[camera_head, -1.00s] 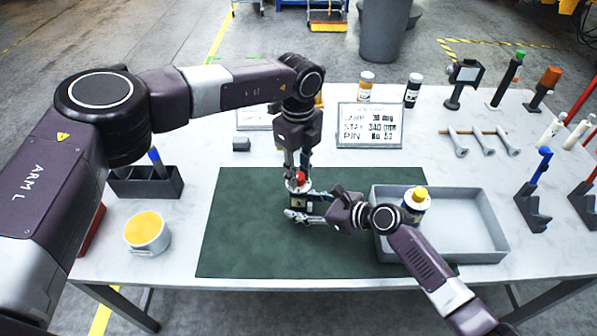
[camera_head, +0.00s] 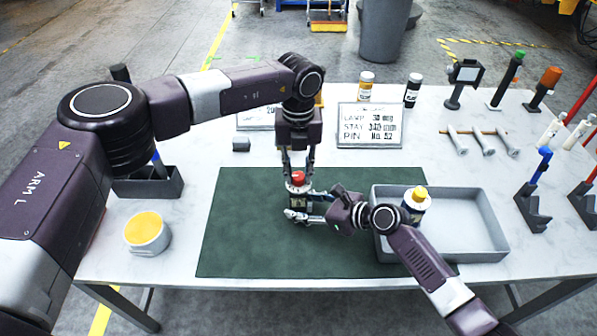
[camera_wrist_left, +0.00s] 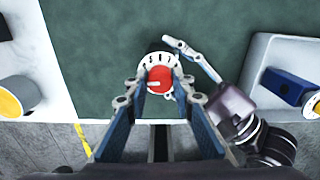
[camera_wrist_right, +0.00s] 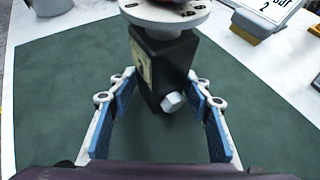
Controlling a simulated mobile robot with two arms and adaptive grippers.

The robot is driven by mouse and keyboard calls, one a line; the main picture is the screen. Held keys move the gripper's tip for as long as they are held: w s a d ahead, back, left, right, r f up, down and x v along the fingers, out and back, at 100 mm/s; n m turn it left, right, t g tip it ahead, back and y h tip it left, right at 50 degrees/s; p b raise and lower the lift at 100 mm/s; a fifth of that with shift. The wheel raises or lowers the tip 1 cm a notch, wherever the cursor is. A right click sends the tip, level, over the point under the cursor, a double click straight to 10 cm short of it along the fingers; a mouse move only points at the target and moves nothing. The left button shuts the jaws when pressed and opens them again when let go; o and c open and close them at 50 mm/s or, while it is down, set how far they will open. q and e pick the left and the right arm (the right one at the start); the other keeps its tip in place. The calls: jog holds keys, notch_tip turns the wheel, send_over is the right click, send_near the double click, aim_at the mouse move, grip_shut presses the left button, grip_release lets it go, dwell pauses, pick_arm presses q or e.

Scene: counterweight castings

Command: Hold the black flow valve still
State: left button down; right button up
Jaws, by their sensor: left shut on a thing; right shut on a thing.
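The black flow valve (camera_head: 298,201) stands upright on the green mat (camera_head: 245,235). It has a red knob (camera_head: 297,178) on top over a white dial, which shows numbers in the left wrist view (camera_wrist_left: 156,60). My left gripper (camera_head: 298,184) comes down from above and is shut on the red knob. My right gripper (camera_head: 297,214) reaches in from the right, low on the mat, and is shut on the black body. In the right wrist view the body (camera_wrist_right: 163,70) stands between its fingers, with a pale bolt head facing the camera.
A sign (camera_head: 369,126) stands behind the mat. A yellow-topped cup (camera_head: 147,232) and a dark holder (camera_head: 147,183) are at left. The mat's front is clear.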

aim_at(298, 176)
pick_arm(q)
jog(key=shift+s+m, duration=0.1)
jog(key=shift+m, duration=0.2)
pick_arm(e)
jog(key=shift+d, duration=0.15)
pick_arm(q)
jog(key=c, duration=1.6)
grip_release()
jog(key=shift+a, duration=0.1)
jog(key=shift+r, duration=0.1)
notch_tip(298, 176, up, 12)
jog(key=shift+f, duration=0.1)
